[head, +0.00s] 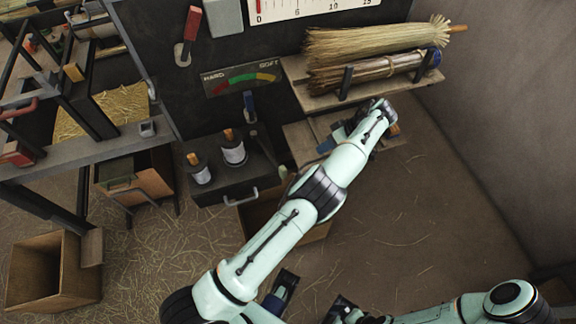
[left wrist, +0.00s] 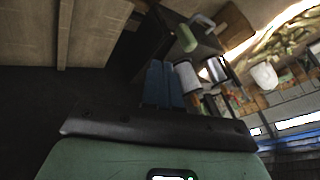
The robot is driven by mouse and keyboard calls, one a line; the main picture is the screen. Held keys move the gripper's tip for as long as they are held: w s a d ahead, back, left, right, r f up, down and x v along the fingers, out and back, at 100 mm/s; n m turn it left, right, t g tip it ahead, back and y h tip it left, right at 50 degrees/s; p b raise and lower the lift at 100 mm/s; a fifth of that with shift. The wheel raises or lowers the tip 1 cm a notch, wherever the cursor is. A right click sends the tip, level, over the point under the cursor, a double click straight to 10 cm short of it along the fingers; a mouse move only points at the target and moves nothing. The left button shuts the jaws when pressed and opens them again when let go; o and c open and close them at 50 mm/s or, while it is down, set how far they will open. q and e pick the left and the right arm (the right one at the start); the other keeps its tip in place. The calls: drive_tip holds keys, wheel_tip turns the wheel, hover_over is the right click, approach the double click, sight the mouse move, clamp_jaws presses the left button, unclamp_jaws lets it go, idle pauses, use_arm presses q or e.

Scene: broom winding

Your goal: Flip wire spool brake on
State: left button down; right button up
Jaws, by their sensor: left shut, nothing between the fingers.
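Two white wire spools (head: 233,148) (head: 200,171) with orange tops stand on a dark box (head: 230,181) below the gauge. I cannot tell which part is the spool brake. My left gripper (head: 327,146) is partly hidden by its arm, right of the spools and apart from them. In the left wrist view its blue fingers (left wrist: 162,84) are together and empty, with a white spool (left wrist: 187,76) showing beside them. My right gripper (head: 312,298) is partly visible at the bottom edge.
A red-handled lever (head: 192,23) and a HARD–SOFT gauge (head: 240,78) are on the panel (head: 165,95). A shelf (head: 300,78) holds a straw broom (head: 375,45). A wooden crate (head: 52,272) stands lower left. The straw-strewn floor at right is clear.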

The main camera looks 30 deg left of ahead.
idle(0.3)
use_arm(q)
drive_tip(key=s+a+f, duration=0.6)
drive_tip(key=a+f, duration=0.1)
drive_tip(key=f, duration=0.1)
idle(0.4)
drive_tip(key=shift+s, duration=0.1)
drive_tip(key=shift+s, duration=0.1)
